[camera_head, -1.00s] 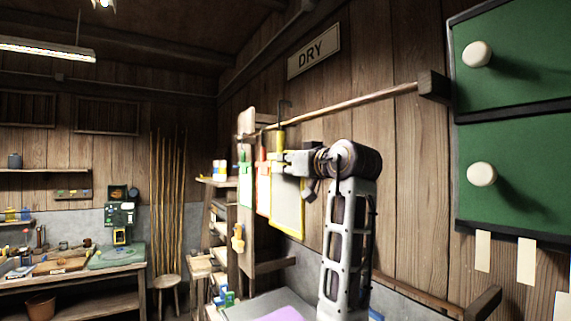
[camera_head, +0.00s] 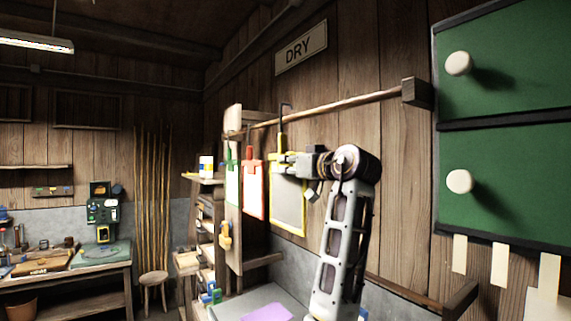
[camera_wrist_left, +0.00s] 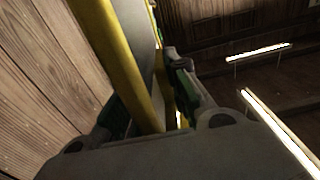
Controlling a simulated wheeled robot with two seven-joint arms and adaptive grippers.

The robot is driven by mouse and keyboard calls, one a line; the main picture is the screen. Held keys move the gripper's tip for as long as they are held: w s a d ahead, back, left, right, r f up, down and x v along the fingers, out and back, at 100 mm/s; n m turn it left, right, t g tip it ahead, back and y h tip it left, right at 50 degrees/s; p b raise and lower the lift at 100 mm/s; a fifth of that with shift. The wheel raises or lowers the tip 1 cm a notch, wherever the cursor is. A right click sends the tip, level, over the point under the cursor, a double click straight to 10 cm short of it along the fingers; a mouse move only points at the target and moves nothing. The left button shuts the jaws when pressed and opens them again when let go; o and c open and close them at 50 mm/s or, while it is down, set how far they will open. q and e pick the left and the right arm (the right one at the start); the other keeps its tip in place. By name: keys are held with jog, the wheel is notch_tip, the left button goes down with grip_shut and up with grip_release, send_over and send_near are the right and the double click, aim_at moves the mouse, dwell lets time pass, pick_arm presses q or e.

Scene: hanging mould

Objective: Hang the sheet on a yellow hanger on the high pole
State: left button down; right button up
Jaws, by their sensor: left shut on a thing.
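My left gripper (camera_head: 284,161) is shut on a yellow hanger (camera_head: 281,144) at the wall. A grey sheet (camera_head: 288,212) with a yellow border hangs below it. The hanger's dark hook (camera_head: 285,106) shows at the high pole (camera_head: 345,106), its top above the pole; I cannot tell whether it rests on it. In the left wrist view, the yellow hanger (camera_wrist_left: 118,62) runs between the two fingers. My right gripper is not in view.
A red-clipped sheet (camera_head: 253,190) and a green-clipped sheet (camera_head: 232,188) hang to the left. Green boards (camera_head: 520,180) with round knobs stand right. A wooden rack (camera_head: 205,215) stands left. The pole's right stretch is clear up to its bracket (camera_head: 416,93).

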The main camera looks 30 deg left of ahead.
pick_arm(q)
jog(key=shift+w+d+f, duration=0.3)
jog(key=shift+w+f, duration=0.1)
jog(key=shift+w, duration=0.3)
jog(key=shift+w+d+f, duration=0.25)
jog(key=shift+w+f, duration=0.15)
jog(key=shift+w, duration=0.25)
jog(key=c, duration=1.3)
grip_release()
jog(key=shift+d, duration=0.1)
jog(key=v, duration=0.7)
jog(key=shift+d, duration=0.15)
jog(key=shift+s, duration=0.1)
